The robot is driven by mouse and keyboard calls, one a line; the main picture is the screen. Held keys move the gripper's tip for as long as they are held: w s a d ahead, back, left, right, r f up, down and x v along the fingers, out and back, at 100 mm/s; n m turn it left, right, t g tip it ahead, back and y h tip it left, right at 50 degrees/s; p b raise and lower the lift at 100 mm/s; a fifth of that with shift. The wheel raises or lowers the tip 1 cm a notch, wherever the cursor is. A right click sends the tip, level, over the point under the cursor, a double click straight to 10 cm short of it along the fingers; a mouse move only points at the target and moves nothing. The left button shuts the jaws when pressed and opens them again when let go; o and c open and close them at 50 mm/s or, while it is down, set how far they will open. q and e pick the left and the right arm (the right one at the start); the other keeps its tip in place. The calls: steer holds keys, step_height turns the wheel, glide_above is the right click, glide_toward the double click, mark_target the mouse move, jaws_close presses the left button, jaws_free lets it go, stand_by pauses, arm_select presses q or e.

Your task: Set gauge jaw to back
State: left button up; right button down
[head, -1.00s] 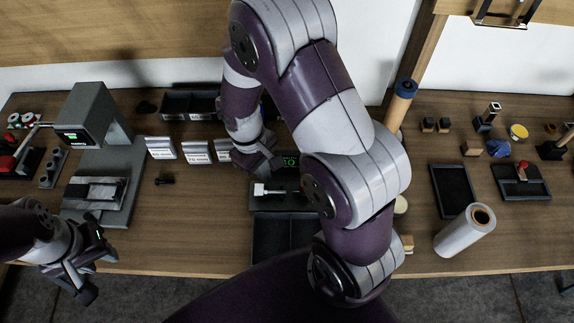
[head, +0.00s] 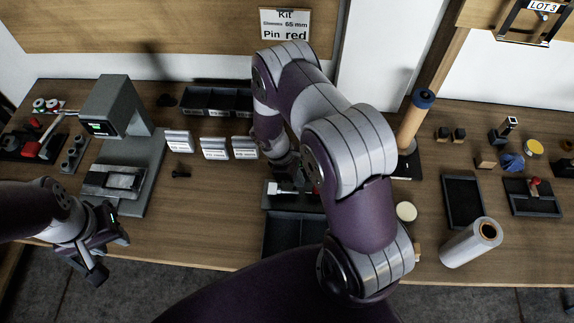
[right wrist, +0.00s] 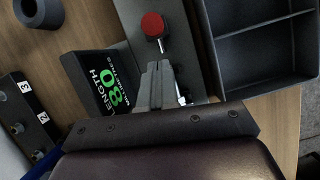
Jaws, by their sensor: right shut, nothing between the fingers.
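The gauge (head: 274,201) is a dark base with a pale metal jaw piece (head: 283,188) in the head view. In the right wrist view, its red knob (right wrist: 153,25) and a screen (right wrist: 112,88) show. In the head view, my right arm partly hides the gauge. My left gripper (head: 108,255) looks open and empty near the table's front left edge.
A dark two-part tray (head: 292,238) sits in front of the gauge. Labelled blocks (head: 214,148) stand behind left, by a grey press (head: 115,120). A sign (head: 285,24) reads "Sleeves 65 mm, Pin red".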

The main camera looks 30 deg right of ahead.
mark_target(311, 193)
steer(key=shift+s+d+r+p, duration=0.1)
steer(key=shift+s+d+p, duration=0.2)
steer(key=shift+s+d, duration=0.55)
arm_select(q)
steer(key=shift+r, duration=0.6)
arm_select(e)
steer(key=shift+s+d, duration=0.35)
steer(key=shift+d, duration=0.25)
arm_select(q)
steer(key=shift+s+d+f, duration=0.1)
steer(key=shift+s+f, duration=0.1)
steer(key=shift+f, duration=0.05)
arm_select(e)
steer(key=shift+s+d, duration=0.1)
steer(key=shift+s, duration=0.2)
